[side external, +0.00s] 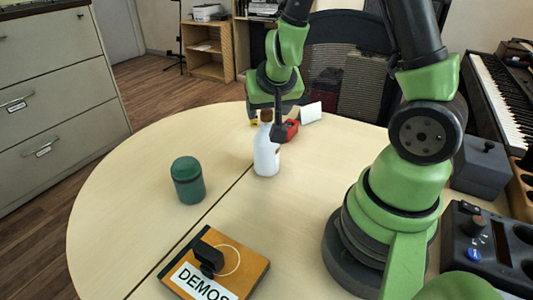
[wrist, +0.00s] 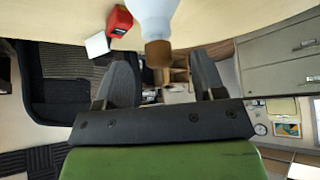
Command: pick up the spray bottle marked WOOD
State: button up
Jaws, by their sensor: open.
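A white bottle with a brown top (side external: 266,155) stands upright on the table; no WOOD marking is legible on it. In the wrist view the bottle (wrist: 154,18) hangs from the top edge because that picture is upside down, its brown top (wrist: 158,53) lying between the finger lines. My gripper (side external: 267,122) is open at the height of the bottle's head, one dark finger just right of it in the side view. The wrist view shows both fingers of my gripper (wrist: 163,75) apart with nothing clamped. Whether a finger touches the bottle I cannot tell.
A red object (side external: 291,129) and a white block (side external: 311,112) sit close behind the bottle. A green canister (side external: 188,180) stands to its left. An orange-brown box marked DEMOS (side external: 252,263) lies at the front. The table's left part is bare.

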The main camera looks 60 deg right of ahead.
aim_at(267, 148)
jog(key=shift+x, duration=2.25)
grip_shut()
